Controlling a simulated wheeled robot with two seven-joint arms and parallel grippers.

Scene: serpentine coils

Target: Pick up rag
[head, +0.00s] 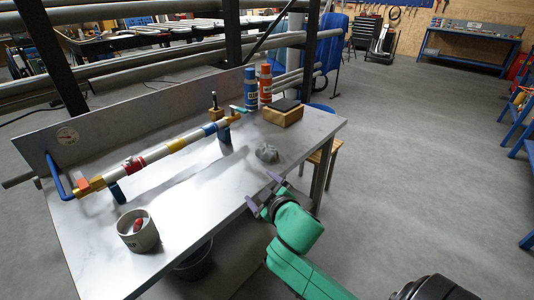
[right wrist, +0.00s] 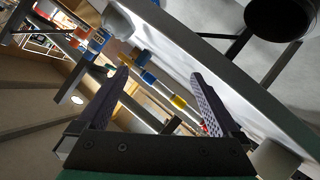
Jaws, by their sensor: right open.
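The rag (head: 267,152) is a small grey crumpled heap on the tabletop near the table's right front edge, below the wooden box. My right gripper (head: 266,192) is at the table's front edge, nearer to me than the rag and apart from it. Its two fingers are spread with nothing between them. They also show wide apart in the right wrist view (right wrist: 158,76). I cannot clearly tell the rag in that view. My left gripper is not in view.
The grey table (head: 185,222) holds a pipe with coloured fittings (head: 160,151), a grey pot (head: 138,232) at front left, a wooden box (head: 282,115), and blue (head: 250,90) and orange (head: 266,85) bottles. A dark bucket (head: 194,262) is below. The tabletop around the rag is clear.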

